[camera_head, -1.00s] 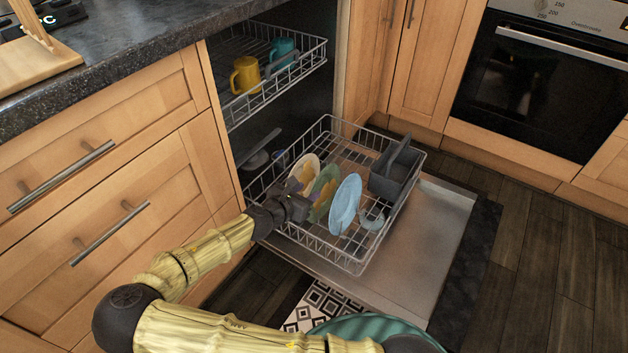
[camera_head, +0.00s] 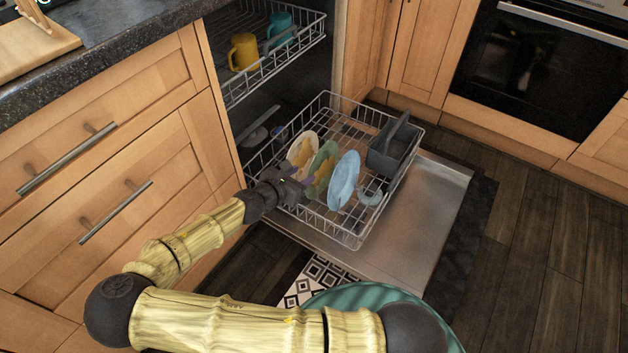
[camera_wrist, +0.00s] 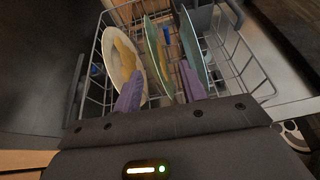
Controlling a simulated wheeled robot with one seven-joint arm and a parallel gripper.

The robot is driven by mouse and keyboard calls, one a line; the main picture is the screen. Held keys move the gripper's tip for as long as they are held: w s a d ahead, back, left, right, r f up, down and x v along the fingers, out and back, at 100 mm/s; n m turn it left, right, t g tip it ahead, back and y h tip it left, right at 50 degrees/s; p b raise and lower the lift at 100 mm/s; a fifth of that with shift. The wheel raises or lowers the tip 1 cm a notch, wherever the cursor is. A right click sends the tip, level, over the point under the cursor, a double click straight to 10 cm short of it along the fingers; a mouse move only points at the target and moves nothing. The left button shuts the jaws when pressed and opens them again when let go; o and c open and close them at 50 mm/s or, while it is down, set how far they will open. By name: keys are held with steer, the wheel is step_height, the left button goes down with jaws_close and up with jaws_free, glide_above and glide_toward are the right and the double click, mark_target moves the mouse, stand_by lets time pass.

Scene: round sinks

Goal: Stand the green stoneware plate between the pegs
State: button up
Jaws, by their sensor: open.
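The green stoneware plate (camera_head: 322,168) stands on edge, leaning slightly, in the lower dishwasher rack (camera_head: 350,238), between a cream plate (camera_head: 301,158) and a blue plate (camera_head: 344,181). In the wrist view the green plate (camera_wrist: 156,45) shows nearly edge-on. My gripper (camera_head: 296,181) is open at the near left side of the plates. In the wrist view my gripper (camera_wrist: 161,72) has one purple finger on each side of the green plate's line, with a gap beside the plate. The pegs at the plate's foot are too small and covered to make out.
A grey cutlery basket (camera_head: 394,148) sits at the rack's right. The upper rack (camera_head: 262,82) holds a yellow mug (camera_head: 243,53) and a teal mug (camera_head: 280,24). Wooden drawers (camera_head: 110,190) stand close to my arm on the left. The open door (camera_head: 425,215) is bare right of the rack.

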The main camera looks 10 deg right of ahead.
steer(key=s+d+f+m+g+y, duration=0.4)
steer(key=s+d+m+g, duration=0.35)
steer(key=s+m, duration=0.4)
steer(key=s+r+m+y, duration=0.2)
steer(key=s+r+m, duration=0.1)
steer(key=r+m, duration=0.4)
steer(key=s+r+m+t+y, duration=0.1)
steer(key=s+r+m+y, duration=0.2)
steer(key=r+m, duration=0.5)
steer(key=shift+a+v, duration=0.2)
steer(key=shift+v, duration=0.9)
